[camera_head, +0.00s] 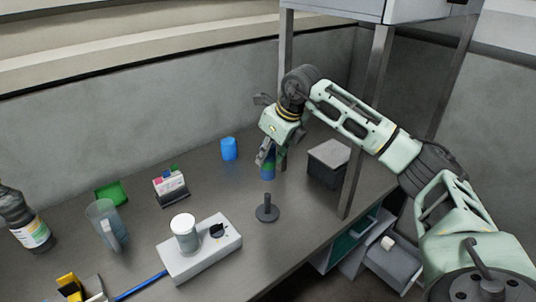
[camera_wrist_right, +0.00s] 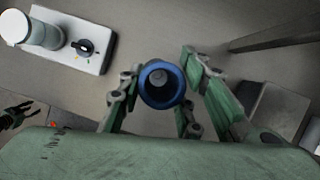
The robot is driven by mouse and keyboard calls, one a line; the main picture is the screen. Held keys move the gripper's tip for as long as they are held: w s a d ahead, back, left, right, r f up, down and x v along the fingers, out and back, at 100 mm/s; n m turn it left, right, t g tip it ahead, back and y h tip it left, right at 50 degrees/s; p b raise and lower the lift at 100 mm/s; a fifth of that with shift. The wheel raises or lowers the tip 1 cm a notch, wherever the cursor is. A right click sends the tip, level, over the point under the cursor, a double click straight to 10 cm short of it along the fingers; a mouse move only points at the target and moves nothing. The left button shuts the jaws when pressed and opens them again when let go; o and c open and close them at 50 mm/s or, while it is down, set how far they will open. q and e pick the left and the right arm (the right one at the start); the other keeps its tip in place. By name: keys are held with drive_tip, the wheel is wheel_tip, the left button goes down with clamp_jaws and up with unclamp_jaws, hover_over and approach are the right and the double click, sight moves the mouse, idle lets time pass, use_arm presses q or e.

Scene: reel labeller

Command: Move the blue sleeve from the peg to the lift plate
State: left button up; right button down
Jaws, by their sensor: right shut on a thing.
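The blue sleeve (camera_head: 268,168) is a short open tube held between the fingers of my right gripper (camera_head: 270,158). In the right wrist view the sleeve (camera_wrist_right: 162,84) shows end-on as a blue ring between both fingers, with a grey round shape inside its bore. The dark peg (camera_head: 267,212) stands upright and bare on its round base, in front of and lower than the sleeve in the head view. A dark box with a flat grey top (camera_head: 328,160) stands right of the gripper; I cannot tell whether this is the lift plate. My left gripper is out of view.
A blue cup (camera_head: 229,148) stands left of the gripper. A white control box (camera_head: 205,255) with a knob and a white cylinder (camera_head: 185,233) sits front left. A card holder (camera_head: 171,187), clear cup (camera_head: 105,225) and bottle (camera_head: 24,220) stand left. A grey post (camera_head: 366,120) rises at right.

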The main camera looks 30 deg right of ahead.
drive_tip(key=shift+r+p, duration=0.4)
drive_tip(key=shift+r, duration=0.4)
drive_tip(key=shift+f, duration=0.1)
